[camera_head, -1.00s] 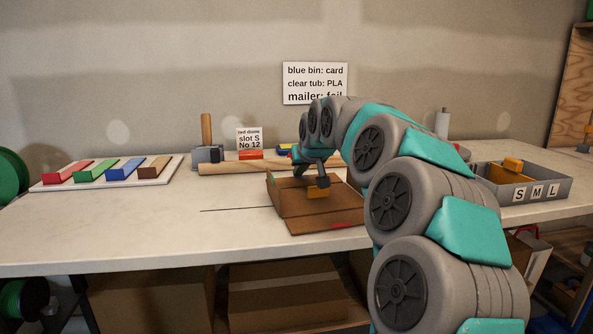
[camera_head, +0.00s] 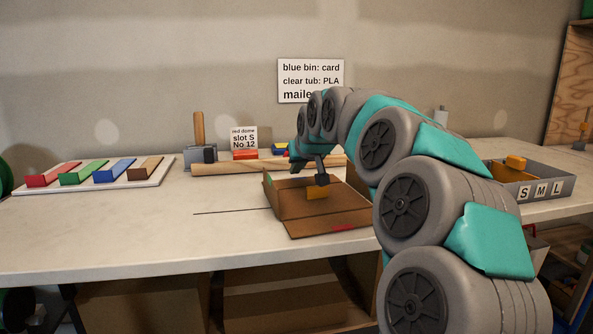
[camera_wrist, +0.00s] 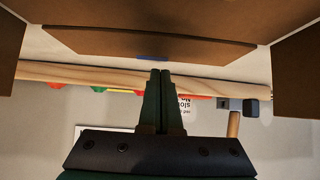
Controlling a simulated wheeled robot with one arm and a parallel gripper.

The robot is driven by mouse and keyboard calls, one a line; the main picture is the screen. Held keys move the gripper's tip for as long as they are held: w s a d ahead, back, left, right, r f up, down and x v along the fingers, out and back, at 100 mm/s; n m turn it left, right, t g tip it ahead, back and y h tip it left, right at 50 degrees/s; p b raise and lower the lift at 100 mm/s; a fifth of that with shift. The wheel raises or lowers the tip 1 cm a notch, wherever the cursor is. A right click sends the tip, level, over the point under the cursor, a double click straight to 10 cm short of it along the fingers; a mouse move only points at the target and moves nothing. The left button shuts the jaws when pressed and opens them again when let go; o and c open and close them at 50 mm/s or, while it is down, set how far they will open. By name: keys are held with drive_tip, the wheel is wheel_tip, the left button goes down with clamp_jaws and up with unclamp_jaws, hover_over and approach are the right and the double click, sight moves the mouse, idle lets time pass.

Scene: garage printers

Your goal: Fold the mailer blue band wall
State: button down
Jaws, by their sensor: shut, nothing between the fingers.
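The mailer (camera_head: 350,208) is an open brown cardboard box on the workbench, with a red mark on its near edge. In the wrist view a brown wall (camera_wrist: 100,42) carries a small blue band (camera_wrist: 152,57) at the middle of its edge. My gripper (camera_head: 321,181) is above the mailer's interior in the head view. In the wrist view my gripper's fingers (camera_wrist: 160,73) are together and empty, their tips close to the blue band. I cannot tell whether they touch it. An orange patch (camera_head: 317,193) shows just below the gripper. My arm hides the mailer's right side.
A wooden rod (camera_head: 235,169) lies behind the mailer. A tray of coloured blocks (camera_head: 135,183) is at left, and a grey bin marked S M L (camera_head: 510,188) at right. A sign (camera_head: 310,68) hangs on the wall. The bench is clear left of the mailer.

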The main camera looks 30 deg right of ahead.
sight(298, 181)
drive_tip(key=shift+r, duration=0.55)
drive_tip(key=r, duration=0.2)
drive_tip(key=r+p, duration=0.1)
drive_tip(key=r, duration=0.1)
drive_tip(key=shift+s, duration=0.35)
drive_tip(key=v, duration=0.9)
drive_tip(key=shift+w+r+b, duration=0.2)
drive_tip(key=shift+w+b, duration=0.05)
drive_tip(key=shift+b, duration=0.2)
drive_tip(key=shift+s, duration=0.1)
